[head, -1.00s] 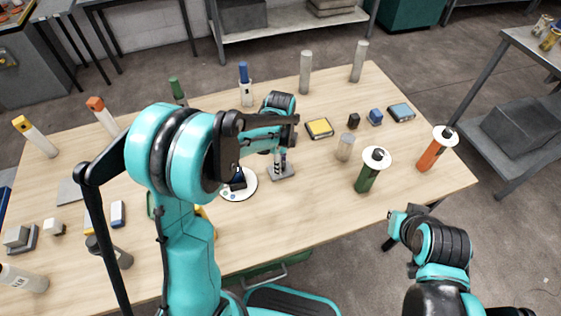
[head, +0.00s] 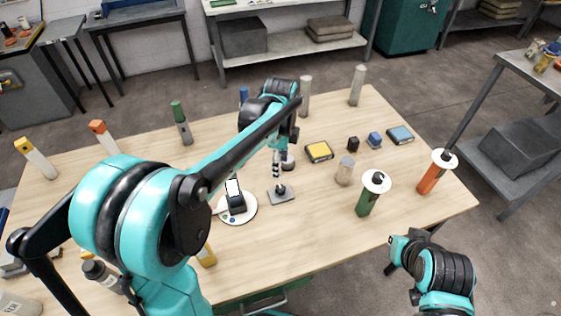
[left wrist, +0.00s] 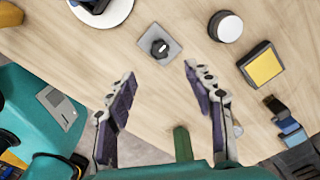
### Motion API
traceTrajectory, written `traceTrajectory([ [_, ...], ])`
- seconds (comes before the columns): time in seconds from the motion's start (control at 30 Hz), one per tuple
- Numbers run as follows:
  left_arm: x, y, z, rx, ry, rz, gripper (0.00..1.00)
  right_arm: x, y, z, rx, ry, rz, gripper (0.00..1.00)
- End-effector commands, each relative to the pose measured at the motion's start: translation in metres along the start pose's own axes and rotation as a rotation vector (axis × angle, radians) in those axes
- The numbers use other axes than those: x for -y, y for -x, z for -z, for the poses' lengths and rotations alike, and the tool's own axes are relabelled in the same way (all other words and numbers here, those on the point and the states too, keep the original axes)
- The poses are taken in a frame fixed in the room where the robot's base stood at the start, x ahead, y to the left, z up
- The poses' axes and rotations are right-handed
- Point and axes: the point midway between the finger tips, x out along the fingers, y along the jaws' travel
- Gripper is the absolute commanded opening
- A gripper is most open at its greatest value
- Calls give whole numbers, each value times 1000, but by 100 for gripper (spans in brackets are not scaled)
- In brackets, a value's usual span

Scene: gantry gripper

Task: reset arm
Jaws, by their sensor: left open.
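My left arm reaches from the lower left over the table (head: 330,225). My left gripper (head: 277,168) points down near the table's middle, above a small grey plate with a dark knob (head: 284,196). In the left wrist view my left gripper (left wrist: 160,72) has its two fingers wide apart with nothing between them. The plate with the knob (left wrist: 172,42) lies beyond the fingertips, apart from them. My right gripper (head: 394,258) is at the lower right, off the table's front edge; its fingers are too unclear to judge.
A white disc with a dark device (head: 246,214) lies left of the plate. A yellow-topped block (head: 319,151), a green cylinder (head: 365,203) and an orange cylinder (head: 430,178) stand to the right. The front right tabletop is bare.

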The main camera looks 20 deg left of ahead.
Motion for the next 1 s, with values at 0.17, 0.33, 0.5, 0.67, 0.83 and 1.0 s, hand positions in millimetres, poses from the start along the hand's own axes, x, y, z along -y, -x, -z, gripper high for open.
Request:
traceTrajectory([
  [0.17,0,8,0,0,0,0,53,0,0,0,0,0,0,0],
  [0.33,0,8,0,0,0,0,53,0,0,0,0,0,0,0],
  [0.5,0,8,0,0,0,0,53,0,0,0,0,0,0,0],
  [0.67,-2,9,0,0,12,5,53,0,0,0,0,0,0,0],
  [0.83,-25,23,-5,-11,192,76,53,0,0,0,0,0,0,0],
  [1.0,-70,38,-13,-69,561,216,53,0,0,0,0,0,0,0],
])
